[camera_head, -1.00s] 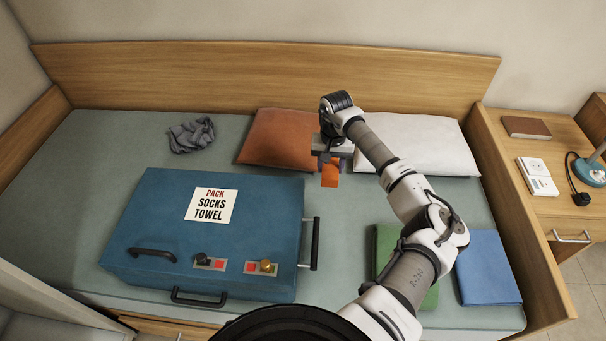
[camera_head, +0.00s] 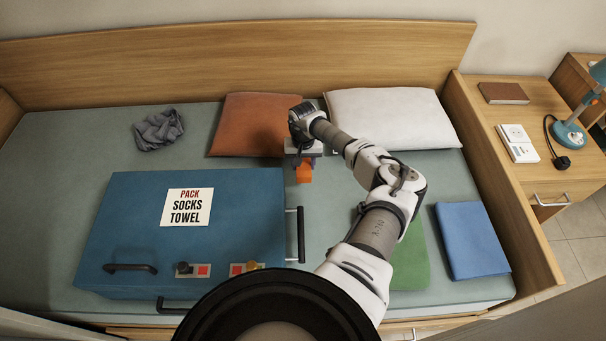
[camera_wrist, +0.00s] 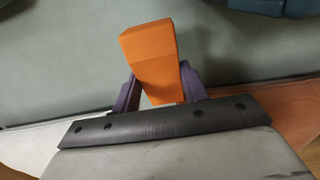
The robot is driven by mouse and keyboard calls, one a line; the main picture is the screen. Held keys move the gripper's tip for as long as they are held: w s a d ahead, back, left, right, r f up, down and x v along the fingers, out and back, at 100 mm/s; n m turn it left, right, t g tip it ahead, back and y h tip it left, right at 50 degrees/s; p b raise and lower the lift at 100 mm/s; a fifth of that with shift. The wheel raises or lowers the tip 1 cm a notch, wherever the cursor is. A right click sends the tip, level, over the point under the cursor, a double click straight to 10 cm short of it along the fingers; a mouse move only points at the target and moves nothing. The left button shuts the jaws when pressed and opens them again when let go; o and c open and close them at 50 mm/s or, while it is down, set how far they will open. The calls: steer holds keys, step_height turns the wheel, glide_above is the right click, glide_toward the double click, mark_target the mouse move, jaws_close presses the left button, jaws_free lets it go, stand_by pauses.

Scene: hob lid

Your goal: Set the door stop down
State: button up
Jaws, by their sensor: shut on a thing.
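The door stop (camera_head: 305,174) is an orange wedge. My gripper (camera_head: 304,161) is shut on it and points down, in front of the rust pillow and to the right of the suitcase's upper right corner. In the wrist view the door stop (camera_wrist: 152,62) sits between the two purple fingers of my gripper (camera_wrist: 160,92), its long part reaching out past them. The grey-green bed cover (camera_head: 330,235) lies beneath. I cannot tell whether the door stop touches the cover.
A closed blue suitcase (camera_head: 130,225) with black handles and a packing label lies left. A rust pillow (camera_head: 240,125) and a white pillow (camera_head: 400,115) are behind. Green cloth (camera_head: 410,265) and blue cloth (camera_head: 470,240) lie right; grey crumpled cloth (camera_head: 158,130) lies back left.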

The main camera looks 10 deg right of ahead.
step_height(320, 180, down, 6)
steer(key=shift+r+p, duration=0.1)
steer(key=shift+p, duration=0.2)
steer(key=shift+f+b, duration=0.3)
steer(key=shift+f, duration=0.05)
steer(key=o, duration=1)
steer(key=shift+r, duration=0.1)
